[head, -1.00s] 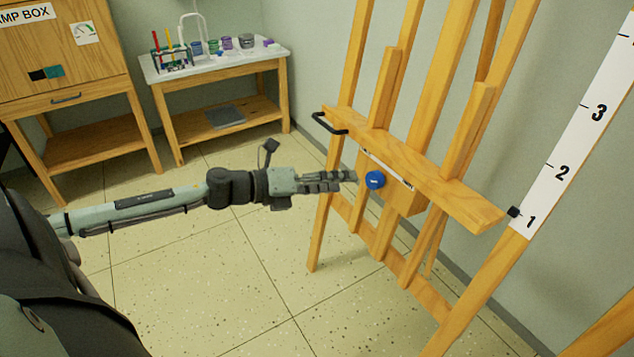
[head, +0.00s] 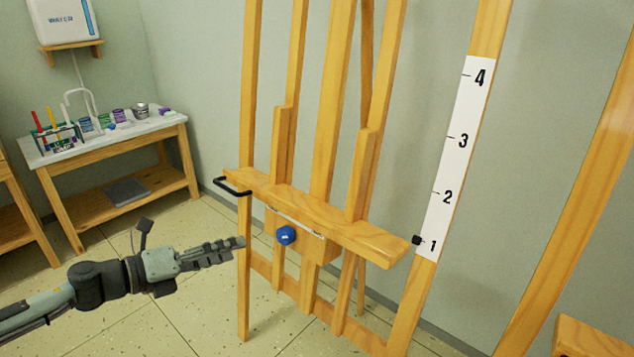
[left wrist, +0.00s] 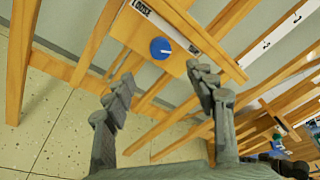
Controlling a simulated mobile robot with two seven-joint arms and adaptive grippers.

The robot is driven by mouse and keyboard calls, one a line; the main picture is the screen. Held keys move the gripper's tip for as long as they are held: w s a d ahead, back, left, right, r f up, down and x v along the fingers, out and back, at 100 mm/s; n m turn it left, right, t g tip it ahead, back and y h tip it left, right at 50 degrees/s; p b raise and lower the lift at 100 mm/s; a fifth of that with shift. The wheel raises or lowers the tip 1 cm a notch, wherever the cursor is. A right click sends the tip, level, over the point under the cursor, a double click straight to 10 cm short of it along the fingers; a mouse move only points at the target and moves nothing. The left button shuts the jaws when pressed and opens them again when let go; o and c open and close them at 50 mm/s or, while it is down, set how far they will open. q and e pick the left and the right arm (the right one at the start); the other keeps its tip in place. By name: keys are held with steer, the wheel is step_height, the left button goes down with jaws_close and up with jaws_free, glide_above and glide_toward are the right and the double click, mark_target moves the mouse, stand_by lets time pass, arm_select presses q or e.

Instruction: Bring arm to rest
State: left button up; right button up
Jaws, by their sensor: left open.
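My left gripper (head: 222,250) reaches in from the lower left of the head view, its fingertips beside the left leg of the wooden easel (head: 330,222). In the left wrist view the two fingers of my left gripper (left wrist: 160,88) are spread apart with nothing between them. A blue knob (head: 286,235) sits on the easel's wooden block under the ledge. The knob also shows in the left wrist view (left wrist: 160,48), beyond the fingertips and apart from them. My right gripper is not in view.
A black handle (head: 232,187) sticks out at the ledge's left end. A scale strip (head: 457,160) numbered 1 to 4 runs up the right post, with a black pointer (head: 416,240) near 1. A side table (head: 115,135) with paint pots stands at the back left. Floor between is clear.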

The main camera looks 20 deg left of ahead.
arm_select(q)
steer(key=shift+a, duration=0.1)
steer(key=s+a+f+n+g+y+p, duration=0.1)
steer(key=s+a+f+n+y, duration=0.2)
steer(key=f+n+y, duration=0.6)
steer(key=s+a+f+n+g+y+p, duration=0.15)
steer(key=a+f+n+y, duration=0.35)
steer(key=n, duration=0.8)
steer(key=s+d+f+n+g+h, duration=0.4)
steer(key=s+d+f+n+g, duration=0.3)
steer(key=s+d+f, duration=0.5)
steer(key=s+d+n, duration=0.1)
steer(key=s+d, duration=0.2)
steer(key=shift+f, duration=0.2)
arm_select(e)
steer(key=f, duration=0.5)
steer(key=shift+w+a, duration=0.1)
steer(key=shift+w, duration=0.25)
arm_select(q)
steer(key=shift+d, duration=0.1)
